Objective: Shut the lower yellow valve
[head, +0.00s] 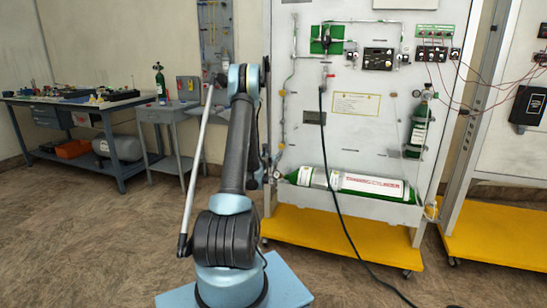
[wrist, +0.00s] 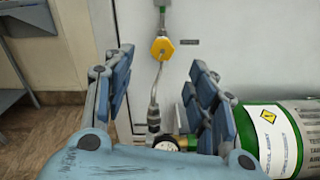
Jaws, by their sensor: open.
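A yellow valve knob (wrist: 162,48) sits on the pale panel in the wrist view, on a thin vertical pipe line. It appears in the gap between the two fingers of my gripper (wrist: 161,62), ahead of them and nearer the left finger. The fingers are open and apart, with nothing between them held. I cannot tell how far the knob is from the fingertips, or whether it is turned open or shut. In the head view a small yellow fitting (head: 282,93) shows on the panel's left pipe; my arm partly hides the area below it.
A green and white cylinder (wrist: 270,135) lies close to the right finger; it also lies along the panel's bottom (head: 355,184). A brass-edged gauge (wrist: 165,145) and metal fitting sit low between the fingers. A black cable (head: 333,160) hangs down the panel. A workbench (head: 115,112) stands left.

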